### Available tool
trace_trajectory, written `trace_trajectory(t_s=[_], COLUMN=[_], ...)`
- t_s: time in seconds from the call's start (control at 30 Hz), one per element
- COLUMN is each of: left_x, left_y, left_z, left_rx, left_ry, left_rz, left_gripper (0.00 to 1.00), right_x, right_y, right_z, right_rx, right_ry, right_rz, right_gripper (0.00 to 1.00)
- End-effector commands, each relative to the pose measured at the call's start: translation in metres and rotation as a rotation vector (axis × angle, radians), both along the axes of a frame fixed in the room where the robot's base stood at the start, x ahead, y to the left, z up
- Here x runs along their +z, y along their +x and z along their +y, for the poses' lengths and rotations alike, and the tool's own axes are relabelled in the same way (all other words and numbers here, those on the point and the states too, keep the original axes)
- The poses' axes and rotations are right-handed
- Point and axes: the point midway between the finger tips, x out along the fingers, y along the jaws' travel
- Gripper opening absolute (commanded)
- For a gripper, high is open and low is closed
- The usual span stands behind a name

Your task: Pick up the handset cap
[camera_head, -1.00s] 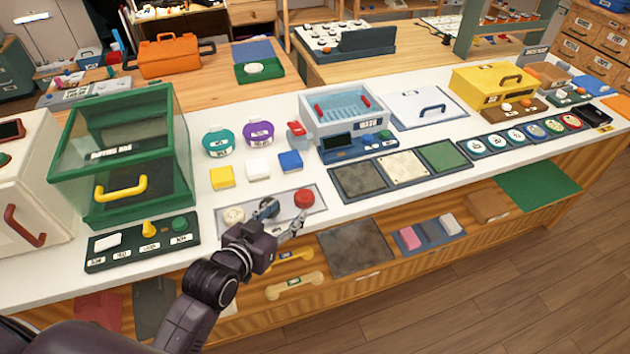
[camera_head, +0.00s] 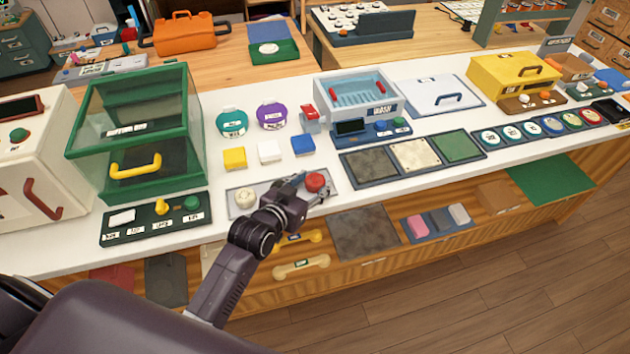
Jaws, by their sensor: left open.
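A grey tray (camera_head: 232,206) on the white counter holds a cream round piece (camera_head: 245,198) at its left and a red round cap (camera_head: 316,182) at its right. I cannot tell by a label which piece is the handset cap. My left gripper (camera_head: 313,195) is open over the right front part of the tray, its fingers beside the red cap and pointing right. The gripper hides the middle of the tray. Handset-shaped yellow (camera_head: 300,240) and cream (camera_head: 301,266) pieces lie on the lower wooden shelf. My right gripper is not in view.
A green glass-sided box (camera_head: 140,135) and a control strip (camera_head: 155,219) stand left of the tray. Yellow (camera_head: 234,158), white (camera_head: 269,152) and blue (camera_head: 302,145) blocks lie behind it. A three-panel mat (camera_head: 413,156) lies to the right.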

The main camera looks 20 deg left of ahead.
Motion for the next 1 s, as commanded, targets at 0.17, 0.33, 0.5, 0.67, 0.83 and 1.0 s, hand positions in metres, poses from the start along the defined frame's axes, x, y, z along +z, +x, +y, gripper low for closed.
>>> trace_trajectory(t_s=[0.17, 0.33, 0.5, 0.67, 0.83, 1.0], left_x=[0.0, 0.0, 0.0, 0.007, 0.03, 0.077], left_y=[0.0, 0.0, 0.0, 0.0, 0.001, 0.001], left_z=[0.0, 0.0, 0.0, 0.0, 0.0, 0.0], left_rx=[0.0, 0.0, 0.0, 0.0, 0.0, -0.001], left_ry=[0.0, 0.0, 0.0, 0.001, -0.001, 0.0], left_rz=[0.0, 0.0, 0.0, -0.002, -0.006, -0.01], left_gripper=[0.34, 0.19, 0.19, 0.19, 0.19, 0.19], right_x=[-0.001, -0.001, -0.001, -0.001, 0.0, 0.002], right_y=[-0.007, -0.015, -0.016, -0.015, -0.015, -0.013], right_z=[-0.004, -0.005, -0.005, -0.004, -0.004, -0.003], right_rx=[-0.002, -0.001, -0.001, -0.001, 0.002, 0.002], right_ry=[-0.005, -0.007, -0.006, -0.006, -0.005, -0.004], right_rz=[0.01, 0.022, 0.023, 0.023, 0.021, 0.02], right_gripper=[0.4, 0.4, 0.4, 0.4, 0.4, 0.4])
